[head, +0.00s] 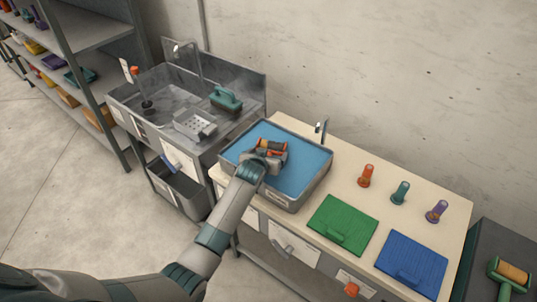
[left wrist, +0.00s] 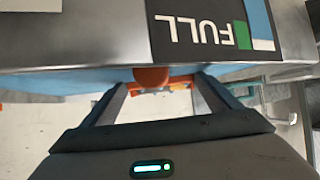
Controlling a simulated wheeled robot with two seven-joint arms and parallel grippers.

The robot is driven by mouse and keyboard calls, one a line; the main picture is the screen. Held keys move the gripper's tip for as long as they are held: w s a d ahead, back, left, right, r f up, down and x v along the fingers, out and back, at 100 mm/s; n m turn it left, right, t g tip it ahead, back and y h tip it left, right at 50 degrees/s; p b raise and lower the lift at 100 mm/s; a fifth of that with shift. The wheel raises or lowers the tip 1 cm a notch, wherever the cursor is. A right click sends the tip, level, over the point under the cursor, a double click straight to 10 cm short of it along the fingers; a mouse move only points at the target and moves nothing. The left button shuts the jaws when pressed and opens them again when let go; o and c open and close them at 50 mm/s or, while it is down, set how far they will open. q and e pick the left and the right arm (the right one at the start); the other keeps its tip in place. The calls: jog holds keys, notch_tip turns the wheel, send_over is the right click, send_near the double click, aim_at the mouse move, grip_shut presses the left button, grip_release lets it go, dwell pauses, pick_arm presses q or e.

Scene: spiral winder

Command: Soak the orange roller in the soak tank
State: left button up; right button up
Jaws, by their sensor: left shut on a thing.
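The soak tank (head: 322,180) is a grey metal basin of blue liquid on the pale workbench. Its dark FULL label (left wrist: 210,30) shows upside down in the left wrist view. My left gripper (head: 269,154) reaches over the near rim and is shut on the orange roller (head: 271,145), which lies crosswise at the fingertips inside the tank's outline. In the left wrist view an orange end of the roller (left wrist: 151,77) shows between the fingers. The fingers hide part of it, and I cannot tell whether it touches the liquid. My right gripper is not in view.
A green mat (head: 342,226) and a blue mat (head: 411,264) lie right of the tank, with several small coloured bobbins behind, one orange (head: 366,176). A tap (head: 320,130) stands at the tank's back. A metal sink (head: 165,92) is left, a shelf (head: 95,35) farther left.

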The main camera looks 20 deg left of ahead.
aim_at(269, 153)
pick_arm(q)
jog(key=shift+w+r+p, duration=0.1)
jog(key=shift+r+p, duration=3.4)
jog(key=shift+r, duration=0.75)
jog(key=shift+s+d+r, duration=0.2)
jog(key=shift+s+d, duration=0.3)
jog(key=shift+d, duration=0.1)
jog(key=shift+s+d+r, duration=0.2)
jog(key=shift+s+d, duration=0.3)
jog(key=shift+d, duration=0.1)
jog(key=shift+f, duration=0.25)
